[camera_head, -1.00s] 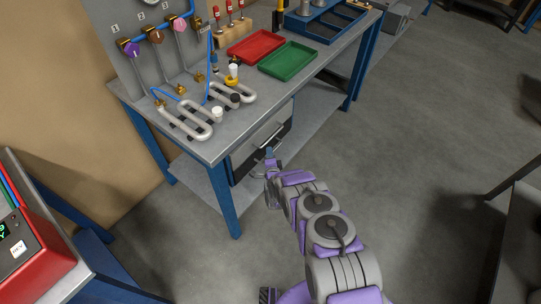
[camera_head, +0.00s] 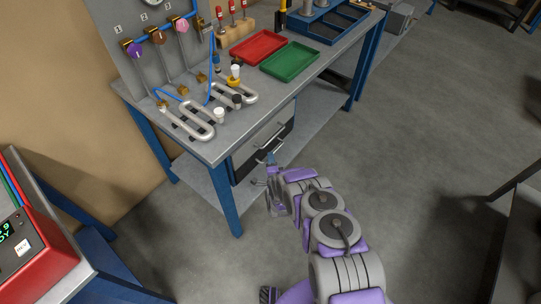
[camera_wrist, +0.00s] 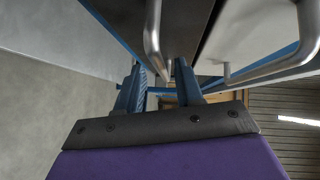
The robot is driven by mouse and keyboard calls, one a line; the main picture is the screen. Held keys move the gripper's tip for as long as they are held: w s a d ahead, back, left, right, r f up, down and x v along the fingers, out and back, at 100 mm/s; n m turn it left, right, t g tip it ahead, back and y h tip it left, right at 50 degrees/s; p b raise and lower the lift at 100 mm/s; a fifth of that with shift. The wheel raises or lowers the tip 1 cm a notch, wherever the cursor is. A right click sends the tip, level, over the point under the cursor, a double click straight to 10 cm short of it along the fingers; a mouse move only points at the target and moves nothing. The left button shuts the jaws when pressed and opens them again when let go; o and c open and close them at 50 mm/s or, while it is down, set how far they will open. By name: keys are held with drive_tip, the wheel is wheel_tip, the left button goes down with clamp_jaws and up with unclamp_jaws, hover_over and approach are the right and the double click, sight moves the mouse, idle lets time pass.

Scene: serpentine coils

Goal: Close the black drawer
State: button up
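The black drawer (camera_head: 246,166) is below a grey drawer (camera_head: 262,136) under the workbench top, and my gripper hides part of its front. I cannot tell how far out it stands. My gripper (camera_head: 270,160) is right in front of its bar handle. In the wrist view, the two blue fingers of my gripper (camera_wrist: 160,88) are apart, with nothing clearly held between them. The black drawer's dark front (camera_wrist: 183,30) and metal handle (camera_wrist: 152,35) are just beyond the fingertips. The grey drawer (camera_wrist: 245,30) and its handle (camera_wrist: 305,45) are to the right.
The workbench (camera_head: 300,92) carries a red tray (camera_head: 258,47), a green tray (camera_head: 290,62) and coiled pipes (camera_head: 190,122). A blue bench leg (camera_head: 225,200) stands left of my gripper. A red device (camera_head: 30,245) is at lower left. The floor on the right is mostly clear.

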drive_tip(key=p+v, duration=0.3)
drive_tip(key=v, duration=1)
drive_tip(key=shift+s, duration=0.25)
